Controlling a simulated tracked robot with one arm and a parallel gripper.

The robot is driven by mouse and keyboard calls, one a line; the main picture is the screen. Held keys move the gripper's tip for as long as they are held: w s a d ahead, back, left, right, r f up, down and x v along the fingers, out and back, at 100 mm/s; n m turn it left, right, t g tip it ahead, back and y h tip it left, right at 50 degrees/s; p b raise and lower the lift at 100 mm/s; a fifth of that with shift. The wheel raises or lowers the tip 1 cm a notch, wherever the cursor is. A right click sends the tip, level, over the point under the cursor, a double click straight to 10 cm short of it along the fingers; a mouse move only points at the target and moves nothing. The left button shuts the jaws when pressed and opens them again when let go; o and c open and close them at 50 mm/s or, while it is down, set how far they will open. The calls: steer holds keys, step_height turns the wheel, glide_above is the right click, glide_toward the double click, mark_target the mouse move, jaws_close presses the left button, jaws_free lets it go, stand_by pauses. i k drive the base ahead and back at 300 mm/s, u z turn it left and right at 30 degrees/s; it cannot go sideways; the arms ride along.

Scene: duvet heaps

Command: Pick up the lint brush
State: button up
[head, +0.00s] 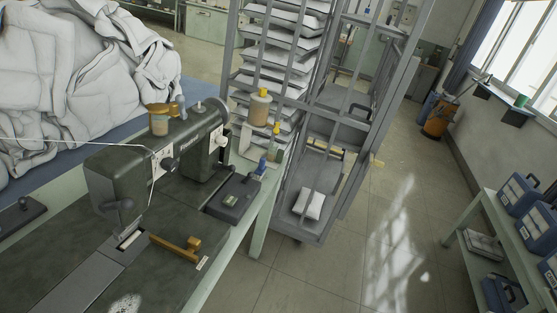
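No gripper of mine shows in the head view. A tan, wooden-looking piece (177,248) with a raised end lies on the dark sewing table, right of the machine's needle area. It may be the lint brush, but I cannot tell for sure; no bristles are visible. A dark flat block with a small knob (236,197) sits farther right on the table. Another dark flat object (20,214) lies at the left edge, partly cut off.
A dark green sewing machine (155,165) stands on the table (90,258). White duvets (75,75) are heaped behind it. A grey metal rack (335,195) with folded white bundles stands behind right. Blue cases (520,192) sit on a shelf at right. Open floor (375,255) lies between.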

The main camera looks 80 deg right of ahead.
mark_target(260, 172)
steer(key=z, duration=1.8)
